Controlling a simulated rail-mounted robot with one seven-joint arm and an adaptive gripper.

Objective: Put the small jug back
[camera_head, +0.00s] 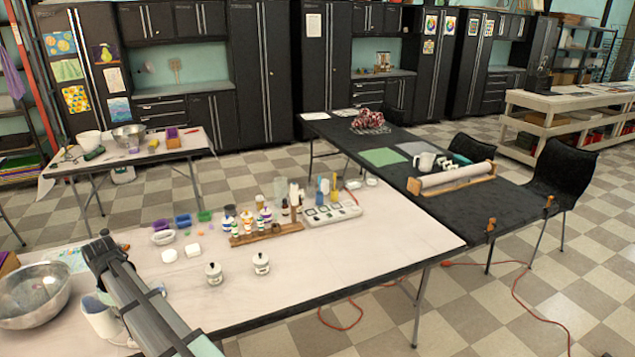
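A white jug-like vessel (101,318) stands on the light work table at the lower left, beside the large metal bowl. My arm partly hides its right side. White mugs or jugs (426,161) stand together on the black table at the right, near a paper roll. I cannot tell from this view which vessel is the small jug. My arm reaches up from the bottom edge over the light table, and its dark end is above and right of the white vessel. No gripper fingers can be made out.
The light table (370,245) is bare at its right. Two small lidded white jars (261,263) (214,272), a wooden rack of bottles (266,234) and coloured tubs (183,220) stand mid-table. A metal bowl (38,295) is at the left. An orange cord (530,300) crosses the floor.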

